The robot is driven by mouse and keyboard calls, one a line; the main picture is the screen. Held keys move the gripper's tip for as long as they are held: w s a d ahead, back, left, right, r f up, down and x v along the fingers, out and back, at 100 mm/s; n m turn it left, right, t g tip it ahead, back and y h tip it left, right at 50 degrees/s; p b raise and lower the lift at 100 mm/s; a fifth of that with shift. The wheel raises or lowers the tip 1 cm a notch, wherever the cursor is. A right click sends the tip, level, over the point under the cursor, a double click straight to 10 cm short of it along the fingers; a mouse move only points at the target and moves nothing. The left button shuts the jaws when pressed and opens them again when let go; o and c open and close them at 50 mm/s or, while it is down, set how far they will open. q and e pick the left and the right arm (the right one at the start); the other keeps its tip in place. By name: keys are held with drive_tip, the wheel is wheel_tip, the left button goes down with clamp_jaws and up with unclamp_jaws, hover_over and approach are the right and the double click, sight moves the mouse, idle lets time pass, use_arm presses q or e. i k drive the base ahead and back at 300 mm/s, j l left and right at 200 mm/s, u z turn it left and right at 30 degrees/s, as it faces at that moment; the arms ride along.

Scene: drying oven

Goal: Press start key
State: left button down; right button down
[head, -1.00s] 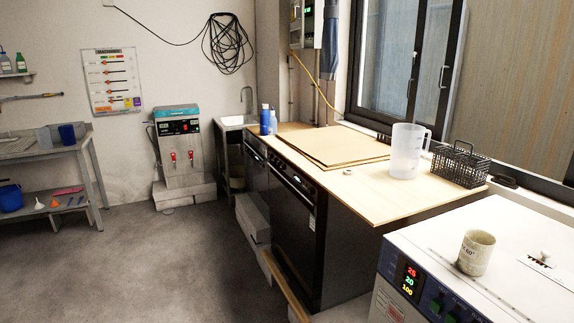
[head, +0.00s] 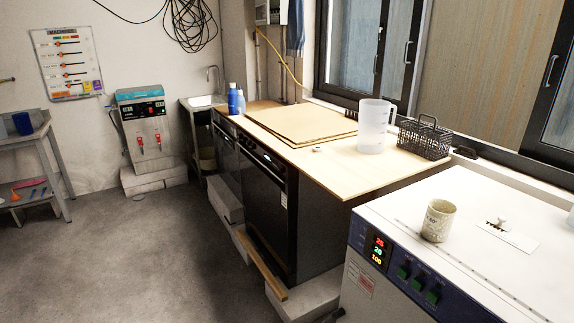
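The drying oven (head: 456,213) stands at the lower right in the head view, a white box with a dark blue control panel along its front top edge. A lit display (head: 377,250) on the panel reads 25 in red, 20 in green and 100 in yellow. Several green keys (head: 417,284) sit to the right of the display. Their labels are too small to read, so I cannot tell which one is the start key. The oven's lower front is cut off by the picture edge. Neither of my grippers is in view.
A beige cup (head: 438,220) and a white card (head: 507,236) lie on the oven top. A wooden counter (head: 350,177) beside it holds a clear jug (head: 373,127) and a black wire basket (head: 424,138). Open grey floor (head: 150,255) lies to the left.

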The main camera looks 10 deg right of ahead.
sight(432, 296)
drive_tip(key=z, duration=1.4)
